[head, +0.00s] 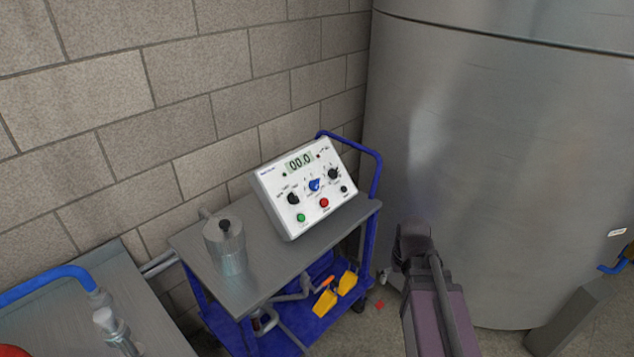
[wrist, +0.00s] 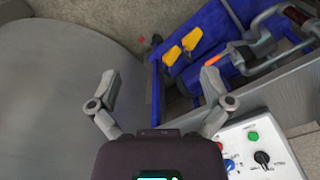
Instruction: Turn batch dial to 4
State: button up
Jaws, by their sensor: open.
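A white control box (head: 272,193) with a sloped face and a display reading 00.0 stands on a grey cart top. Its face has a black knob (head: 293,198) at left, a blue knob (head: 314,184) in the middle and another black knob (head: 334,174) at right. Their labels are too small to read, so I cannot tell which is the batch dial. In the wrist view the box (wrist: 285,170) is at lower right, partly cut off, with the blue knob (wrist: 229,165) beside my gripper's right finger. My gripper (wrist: 160,80) is open and empty, apart from the knobs.
The cart (head: 190,240) also carries a metal pot (head: 225,246) left of the box; yellow-handled tools (head: 347,283) lie on its blue lower shelf. A large steel tank (head: 490,150) stands at right, a block wall (head: 180,90) behind. Another metal table (head: 75,300) is at lower left.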

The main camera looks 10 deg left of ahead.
jog(key=w+a+r+n+t+y+p, duration=0.1)
jog(key=w+a+r+n+p, duration=0.3)
jog(key=w, duration=0.5)
jog(key=w+a+r+n+t+y+p, duration=0.1)
jog(key=w+a+r+n+t+p, duration=0.2)
jog(key=w+a, duration=0.45)
jog(key=n+t+y+p, duration=0.1)
jog(key=n+p, duration=0.2)
jog(key=n, duration=0.5)
send_near(316, 183)
jog(key=v, duration=0.4)
jog(key=shift+f, duration=0.2)
jog(key=shift+w+f, duration=0.1)
jog(key=b+x, duration=1.1)
jog(key=x, duration=0.2)
jog(key=shift+w+a+f, duration=0.15)
jog(key=shift+w+a, duration=0.05)
jog(key=shift+a, duration=0.05)
jog(key=c, duration=1.1)
